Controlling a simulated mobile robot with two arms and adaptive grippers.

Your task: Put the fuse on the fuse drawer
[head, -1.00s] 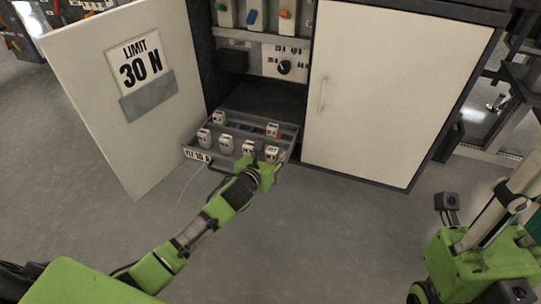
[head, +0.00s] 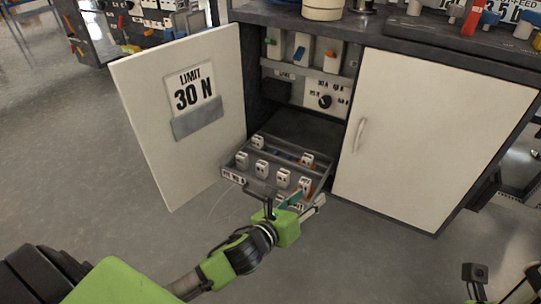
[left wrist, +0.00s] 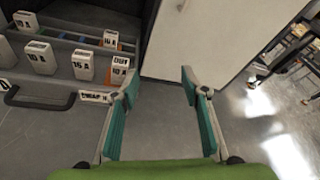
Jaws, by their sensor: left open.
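The grey fuse drawer (head: 233,177) is pulled out of the cabinet and holds several white block fuses standing upright, such as one near its middle (head: 262,168). In the left wrist view the drawer front (left wrist: 40,100) is at the left. A fuse marked 10 A (left wrist: 119,70) stands at the drawer's right front corner, and a 15 A fuse (left wrist: 82,65) stands to its left. My left gripper (head: 306,203) is at the drawer's right front corner.
An open white door (head: 180,130) marked LIMIT 30 N stands left of the drawer. A closed white door (head: 435,125) is to the right. A dial (head: 325,101) and coloured switches are above the drawer. The floor (head: 120,235) in front is clear.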

